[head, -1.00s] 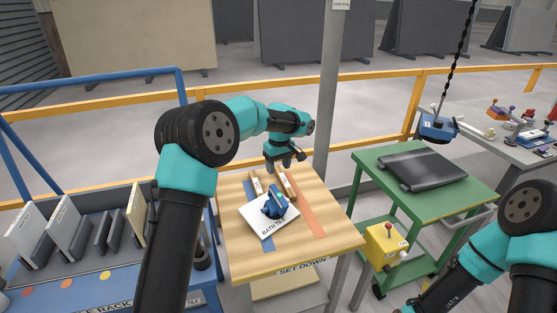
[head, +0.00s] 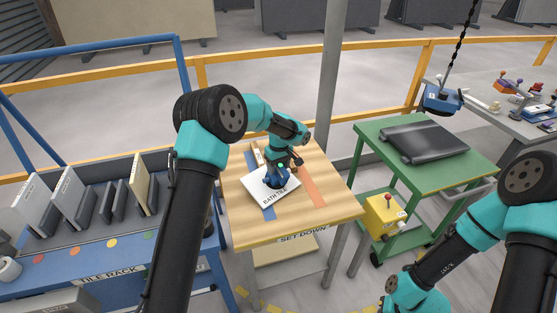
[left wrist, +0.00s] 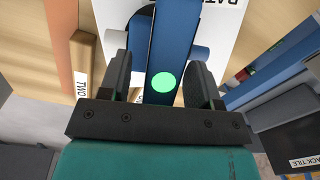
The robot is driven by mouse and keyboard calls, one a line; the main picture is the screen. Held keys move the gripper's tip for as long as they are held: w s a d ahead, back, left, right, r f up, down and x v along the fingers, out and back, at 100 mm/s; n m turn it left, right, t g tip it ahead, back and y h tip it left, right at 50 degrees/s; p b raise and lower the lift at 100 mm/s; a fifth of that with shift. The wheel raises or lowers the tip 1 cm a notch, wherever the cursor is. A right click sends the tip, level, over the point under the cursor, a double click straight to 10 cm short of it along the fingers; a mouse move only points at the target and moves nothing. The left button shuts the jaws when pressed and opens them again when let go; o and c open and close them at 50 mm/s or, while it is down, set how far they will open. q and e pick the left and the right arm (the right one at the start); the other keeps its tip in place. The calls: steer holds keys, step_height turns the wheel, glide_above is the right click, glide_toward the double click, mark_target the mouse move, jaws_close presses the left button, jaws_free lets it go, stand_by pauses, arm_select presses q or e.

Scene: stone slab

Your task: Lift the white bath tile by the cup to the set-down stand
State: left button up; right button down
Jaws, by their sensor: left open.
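The white bath tile (head: 288,196) lies on the wooden top of the set-down stand (head: 245,226), partly over a blue strip. It also shows in the left wrist view (left wrist: 218,30). The blue cup (head: 270,183) sits on the tile, its upper part partly hidden by my gripper. My left gripper (head: 281,172) is at the cup from above. In the left wrist view its two dark fingers (left wrist: 160,82) stand open on either side of the cup's blue handle (left wrist: 164,40), which bears a green disc. My right gripper is out of view; only the right arm shows.
An orange strip (head: 312,188) and small wooden blocks lie on the stand. The tile rack (head: 180,258) with several tiles is at left. A green cart (head: 372,152) with a dark slab and a yellow control box (head: 383,215) are at right. A blue device (head: 440,100) hangs above.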

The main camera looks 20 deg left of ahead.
arm_select(q)
steer(key=shift+f, duration=0.2)
steer(key=shift+r, duration=0.1)
jaws_close()
stand_by(0.4)
